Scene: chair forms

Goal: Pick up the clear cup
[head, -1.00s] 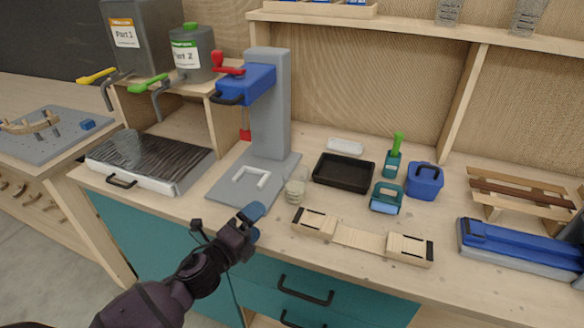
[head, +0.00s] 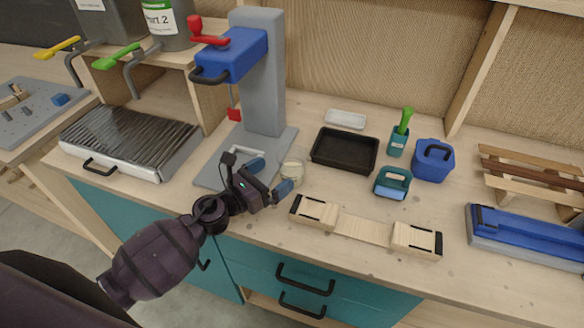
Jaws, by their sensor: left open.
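The clear cup (head: 293,171) stands upright on the wooden workbench, just right of the grey base of the blue press. It looks small, see-through and slightly yellowish. My left gripper (head: 271,175) is open, with its two blue-grey fingertips apart. One fingertip is over the edge of the press base and the other is just in front of the cup. The cup lies just beyond the fingertips, and I cannot tell whether either touches it. My right gripper is not in view.
The press (head: 262,80) stands close behind and left of the cup. A black tray (head: 345,165) is to its right. A wooden form with end blocks (head: 362,226) lies in front. Blue containers (head: 433,160) and a slatted wooden piece (head: 530,172) are farther right.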

